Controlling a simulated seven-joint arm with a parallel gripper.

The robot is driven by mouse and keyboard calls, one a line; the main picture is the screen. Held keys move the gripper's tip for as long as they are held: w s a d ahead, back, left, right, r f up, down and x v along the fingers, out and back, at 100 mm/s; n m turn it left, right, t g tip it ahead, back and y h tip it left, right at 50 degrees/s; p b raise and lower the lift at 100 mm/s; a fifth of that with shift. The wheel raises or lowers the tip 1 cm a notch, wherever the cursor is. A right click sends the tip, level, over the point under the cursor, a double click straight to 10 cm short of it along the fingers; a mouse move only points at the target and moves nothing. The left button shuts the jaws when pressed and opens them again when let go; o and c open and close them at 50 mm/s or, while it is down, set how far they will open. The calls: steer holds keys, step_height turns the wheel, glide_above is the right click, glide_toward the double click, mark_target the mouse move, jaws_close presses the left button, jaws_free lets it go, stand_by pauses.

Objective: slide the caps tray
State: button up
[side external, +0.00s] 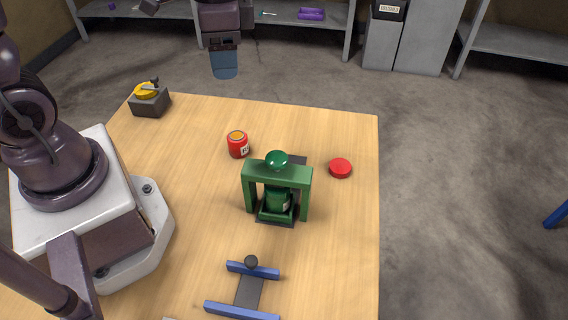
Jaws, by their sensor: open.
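My gripper (224,66) hangs at the top of the side external view, with bluish fingertips, open and empty, apart from everything on the table. At the front of the table is a fixture with two blue rails (242,311), a dark strip (248,291) between them and a black knob (251,262) at the far rail. I cannot tell whether this is the caps tray. A green press frame (277,172) with a round green knob (276,160) stands mid-table. A green drum (277,198) sits under it in a green holder (276,214) on a dark base.
A small red drum (238,149) with an orange top stands left of the press. A red cap (340,168) lies to its right. A dark block (149,103) with a yellow disc (147,90) is at the table's far left. The wooden table (345,250) is bare at right.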

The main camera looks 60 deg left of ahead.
steer(key=w+d+f+m+g+h, duration=0.4)
steer(key=w+f+m, duration=0.55)
steer(key=m, duration=1.25)
steer(key=shift+t+y, duration=0.5)
steer(key=shift+t, duration=0.1)
steer(key=x, duration=1.3)
steer(key=shift+s+d+f, duration=0.1)
steer(key=shift+d+f, duration=0.1)
steer(key=shift+d, duration=0.1)
